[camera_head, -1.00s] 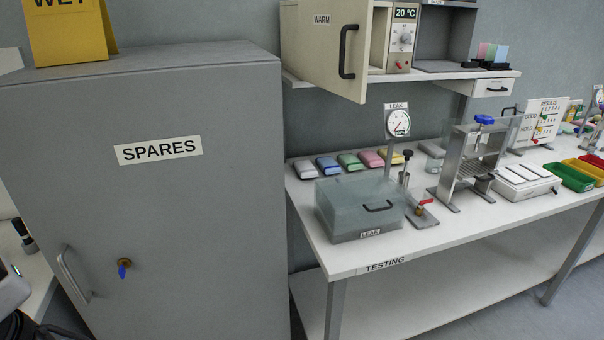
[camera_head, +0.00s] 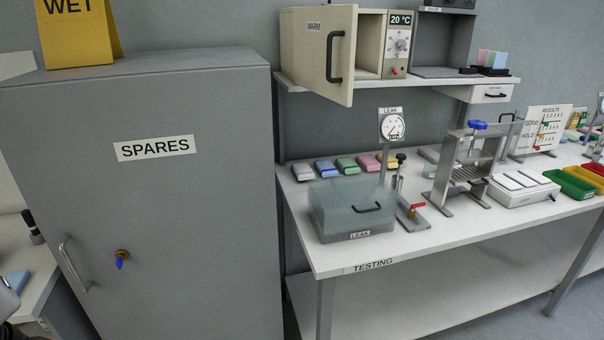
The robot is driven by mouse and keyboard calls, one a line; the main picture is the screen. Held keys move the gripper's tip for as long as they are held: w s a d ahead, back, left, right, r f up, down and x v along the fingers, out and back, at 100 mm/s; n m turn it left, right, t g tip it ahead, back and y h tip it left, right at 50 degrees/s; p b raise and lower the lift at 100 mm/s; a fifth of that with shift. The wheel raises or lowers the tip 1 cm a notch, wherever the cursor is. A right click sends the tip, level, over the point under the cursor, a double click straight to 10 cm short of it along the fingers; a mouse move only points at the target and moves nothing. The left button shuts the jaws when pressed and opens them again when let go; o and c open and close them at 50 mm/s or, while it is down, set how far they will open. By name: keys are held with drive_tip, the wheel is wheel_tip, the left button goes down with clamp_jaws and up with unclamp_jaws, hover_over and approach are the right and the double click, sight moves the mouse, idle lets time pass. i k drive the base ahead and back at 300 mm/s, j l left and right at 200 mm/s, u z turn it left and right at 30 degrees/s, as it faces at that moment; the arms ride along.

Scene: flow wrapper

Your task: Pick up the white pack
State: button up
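The white pack (camera_head: 302,172) lies on the testing bench at the left end of a row of coloured packs, behind the clear LEAK box. It looks pale grey-white and nothing covers it. My gripper is not clearly seen; only a bit of a pale rounded shape shows at the lower left edge, and I cannot tell what part it is.
Beside it lie a blue pack (camera_head: 327,167), a green pack (camera_head: 347,165) and a pink pack (camera_head: 368,162). The LEAK box (camera_head: 350,212) stands in front. The SPARES cabinet (camera_head: 150,220) is at left. The WARM oven door (camera_head: 330,55) hangs open above.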

sight(303, 171)
drive_tip(key=i+l+u, duration=0.1)
drive_tip(key=u, duration=0.3)
drive_tip(key=l+u, duration=0.35)
drive_tip(key=i+l+u, duration=0.1)
drive_tip(key=u, duration=0.3)
drive_tip(key=l+u, duration=0.4)
drive_tip(key=l, duration=0.75)
drive_tip(key=k+l+u, duration=0.1)
drive_tip(key=l, duration=0.95)
drive_tip(key=k+l+u, duration=0.1)
drive_tip(key=k+l, duration=0.15)
drive_tip(key=l, duration=0.2)
drive_tip(key=k+l+u, duration=0.1)
drive_tip(key=k+l, duration=0.2)
drive_tip(key=j+z, duration=0.3)
drive_tip(key=z, duration=0.25)
drive_tip(key=i+l+u, duration=0.2)
drive_tip(key=i+u, duration=0.15)
drive_tip(key=i, duration=0.15)
